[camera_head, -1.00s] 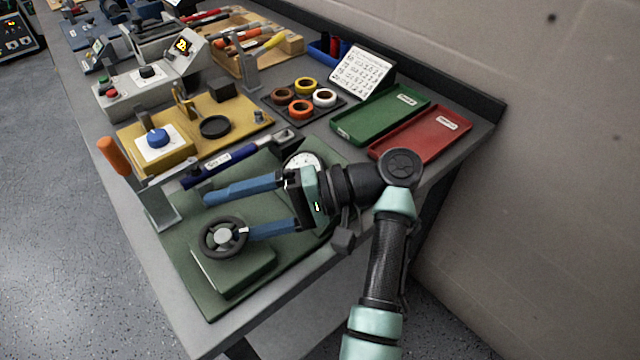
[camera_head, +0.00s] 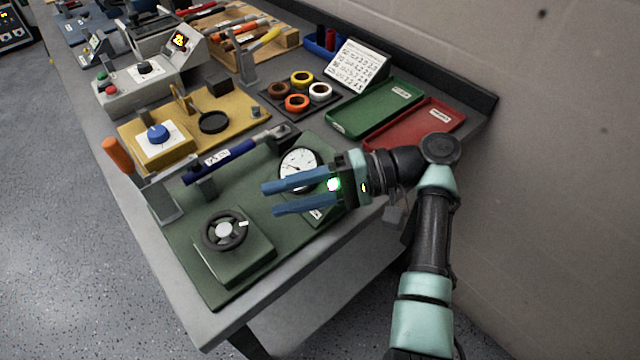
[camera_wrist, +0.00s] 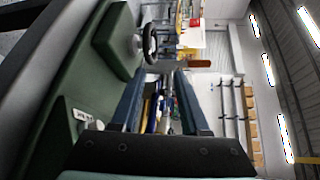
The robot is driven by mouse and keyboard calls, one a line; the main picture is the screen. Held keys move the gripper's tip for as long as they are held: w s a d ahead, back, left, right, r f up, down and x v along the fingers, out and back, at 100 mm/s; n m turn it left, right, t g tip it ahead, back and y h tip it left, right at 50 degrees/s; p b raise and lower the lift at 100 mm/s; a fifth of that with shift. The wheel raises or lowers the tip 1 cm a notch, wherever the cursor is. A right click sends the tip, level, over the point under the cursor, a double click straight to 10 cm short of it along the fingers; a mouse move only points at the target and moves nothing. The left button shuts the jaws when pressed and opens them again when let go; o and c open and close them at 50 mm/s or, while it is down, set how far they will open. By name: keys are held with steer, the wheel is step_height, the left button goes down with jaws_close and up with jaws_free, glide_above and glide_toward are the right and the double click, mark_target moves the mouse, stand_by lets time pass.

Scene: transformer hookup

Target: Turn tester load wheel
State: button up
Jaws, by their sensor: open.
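The tester's load wheel (camera_head: 225,231) is a black handwheel with a grey hub and a small white mark on its right side. It sits on a green box at the near end of the green tester base (camera_head: 179,225). A round white dial gauge (camera_head: 297,168) stands farther back, partly behind my gripper. My gripper (camera_head: 268,199) is open and empty, to the right of the wheel and apart from it, with its blue fingers pointing left. In the wrist view the wheel (camera_wrist: 149,43) shows beyond the fingers, left of the gap between my fingertips (camera_wrist: 160,72).
A green tray (camera_head: 376,106) and a red tray (camera_head: 420,128) are at the back right. The bench's front edge runs close to the tester base.

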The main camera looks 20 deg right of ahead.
steer(key=shift+s+d+f, duration=0.1)
steer(key=shift+s+d, duration=0.1)
steer(key=shift+d, duration=1.05)
steer(key=shift+s+d, duration=0.15)
steer(key=shift+d, duration=1.1)
